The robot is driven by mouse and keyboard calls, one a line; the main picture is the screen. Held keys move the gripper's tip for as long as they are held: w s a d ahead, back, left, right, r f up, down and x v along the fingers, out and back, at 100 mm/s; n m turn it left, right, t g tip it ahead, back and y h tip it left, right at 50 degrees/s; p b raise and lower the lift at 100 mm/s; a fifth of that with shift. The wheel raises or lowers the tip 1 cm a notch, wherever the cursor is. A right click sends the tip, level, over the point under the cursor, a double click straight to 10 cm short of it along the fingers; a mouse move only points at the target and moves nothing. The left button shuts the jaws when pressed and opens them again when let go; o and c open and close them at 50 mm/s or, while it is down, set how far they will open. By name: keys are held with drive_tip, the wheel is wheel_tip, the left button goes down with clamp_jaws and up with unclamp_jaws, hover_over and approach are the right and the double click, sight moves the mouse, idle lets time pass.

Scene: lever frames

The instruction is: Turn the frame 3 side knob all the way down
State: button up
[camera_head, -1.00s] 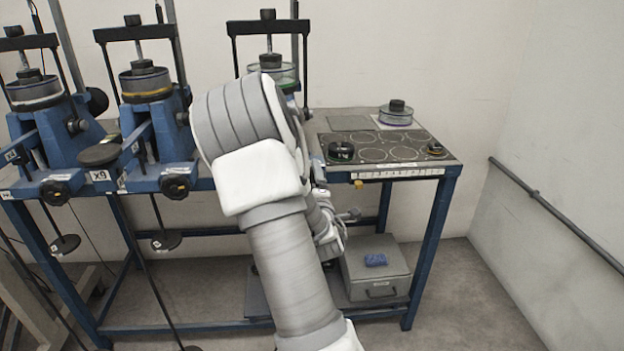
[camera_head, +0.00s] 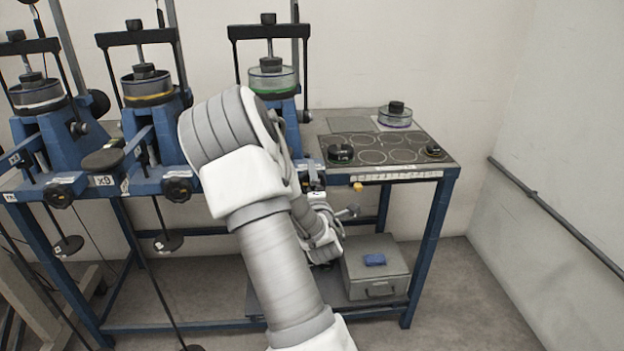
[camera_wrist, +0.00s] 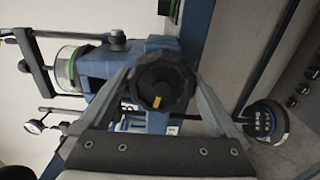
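Frame 3 (camera_head: 272,82), a blue stand with a green-ringed glass cup, is third from the left in the head view, its lower part behind my arm. Its dark, lobed side knob (camera_wrist: 163,82) is large in the middle of the wrist view, with an orange-yellow mark (camera_wrist: 158,101) near its lower edge. My gripper (camera_wrist: 163,72) has one grey finger on each side of the knob, spread about as wide as the knob. Whether the fingers press on it or leave a small gap is unclear. In the head view my fingertips are hidden behind my arm.
Two similar blue frames (camera_head: 150,85) stand to the left on the same bench. The bench top to the right holds a ringed plate (camera_head: 385,150), a dark round piece (camera_head: 340,153) and another cup (camera_head: 395,117). A grey box (camera_head: 375,270) sits on the lower shelf.

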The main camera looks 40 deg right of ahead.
drive_tip(key=shift+f, duration=0.1)
drive_tip(key=b+v, duration=0.1)
drive_tip(key=v, duration=0.5)
idle(0.3)
drive_tip(key=shift+s, duration=0.1)
idle(0.4)
